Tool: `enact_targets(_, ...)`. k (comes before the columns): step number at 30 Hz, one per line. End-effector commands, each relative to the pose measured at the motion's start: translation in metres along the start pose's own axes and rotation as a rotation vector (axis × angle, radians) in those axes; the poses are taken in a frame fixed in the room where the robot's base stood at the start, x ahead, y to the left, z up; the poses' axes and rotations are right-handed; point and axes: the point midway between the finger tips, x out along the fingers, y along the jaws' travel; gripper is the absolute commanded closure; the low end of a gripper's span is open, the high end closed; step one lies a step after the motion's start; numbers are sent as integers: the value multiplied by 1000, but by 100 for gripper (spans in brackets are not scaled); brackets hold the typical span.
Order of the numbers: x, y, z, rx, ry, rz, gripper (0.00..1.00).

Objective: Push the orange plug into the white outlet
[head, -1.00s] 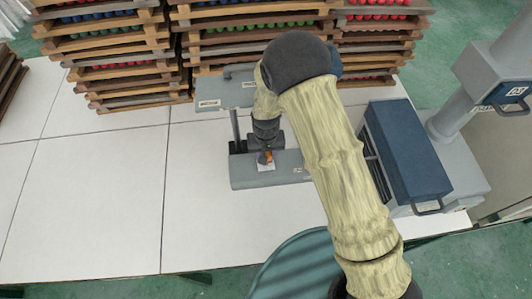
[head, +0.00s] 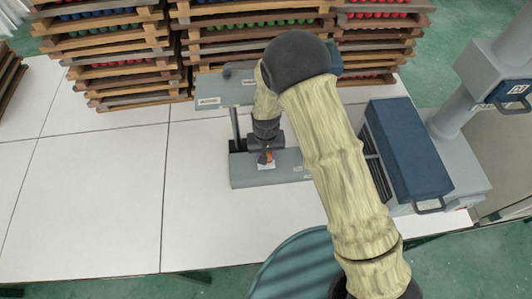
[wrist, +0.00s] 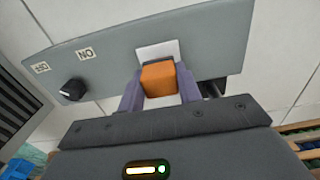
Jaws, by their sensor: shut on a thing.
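The orange plug (wrist: 159,80) is a small block between the two fingers of my gripper (wrist: 160,88) in the wrist view. The fingers are shut on its sides. The white outlet (wrist: 150,52) is a square plate on a grey panel, directly beyond the plug. The plug overlaps the plate in this view, and I cannot tell how deep it sits. In the head view, my gripper (head: 266,149) points down over the grey base, with the plug (head: 268,157) just above or touching the outlet (head: 266,166). The plug's far end is hidden.
The grey panel (wrist: 110,65) has a black knob (wrist: 73,90) and small labels. A grey upper plate (head: 210,88) stands behind my gripper. A blue-topped box (head: 410,150) is to the right, and stacked wooden trays (head: 110,60) are behind. The white table (head: 90,200) is clear at left.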

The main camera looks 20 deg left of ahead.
Motion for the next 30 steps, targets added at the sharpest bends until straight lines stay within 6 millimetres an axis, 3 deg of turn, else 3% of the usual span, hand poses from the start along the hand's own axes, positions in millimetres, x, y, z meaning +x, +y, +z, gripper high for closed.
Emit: enact_targets(30,14,0,0,0,0,0,86)
